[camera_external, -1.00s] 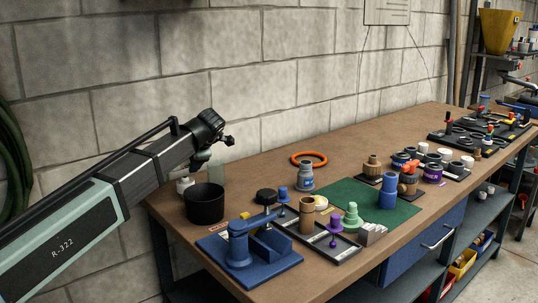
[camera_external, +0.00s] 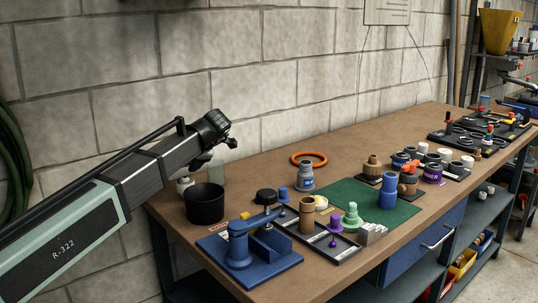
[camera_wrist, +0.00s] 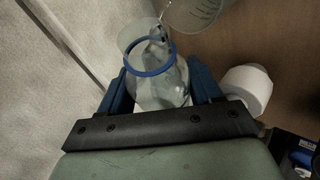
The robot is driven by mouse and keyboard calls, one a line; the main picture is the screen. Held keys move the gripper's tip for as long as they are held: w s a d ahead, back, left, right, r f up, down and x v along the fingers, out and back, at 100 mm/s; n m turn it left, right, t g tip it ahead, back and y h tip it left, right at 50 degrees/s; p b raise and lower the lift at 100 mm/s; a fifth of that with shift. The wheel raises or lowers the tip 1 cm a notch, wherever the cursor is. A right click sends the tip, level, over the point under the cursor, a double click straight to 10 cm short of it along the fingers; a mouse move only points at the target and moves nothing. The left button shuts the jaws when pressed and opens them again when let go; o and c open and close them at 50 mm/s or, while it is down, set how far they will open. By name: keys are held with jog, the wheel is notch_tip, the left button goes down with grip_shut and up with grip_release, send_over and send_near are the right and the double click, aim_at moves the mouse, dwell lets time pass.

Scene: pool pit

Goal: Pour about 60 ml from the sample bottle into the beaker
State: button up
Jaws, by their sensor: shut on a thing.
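In the wrist view my gripper (camera_wrist: 160,84) is shut on the sample bottle (camera_wrist: 160,94), a clear bottle with a blue ring, held between two blue fingers. The bottle's mouth end points toward the top of the picture. The beaker (camera_wrist: 198,12), clear with graduation marks, is cut off by the top edge, close beside the mouth. I cannot tell whether liquid is flowing or how much is in the beaker. In the external view the beaker (camera_external: 217,174) stands at the table's left end, below my wrist; the held bottle is mostly hidden there.
A white cylinder (camera_wrist: 248,90) lies right of my gripper in the wrist view. In the external view a black pot (camera_external: 205,204) and a blue fixture (camera_external: 245,255) stand in front. An orange ring (camera_external: 309,159) lies farther right. The block wall is close behind.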

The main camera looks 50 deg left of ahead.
jog(key=shift+r, duration=0.15)
jog(key=shift+s+a, duration=0.1)
jog(key=shift+s, duration=0.15)
dwell(0.7)
jog(key=shift+r+m+g+y, duration=0.4)
jog(key=shift+m+g+y, duration=0.1)
jog(key=shift+g, duration=0.2)
dwell(1.6)
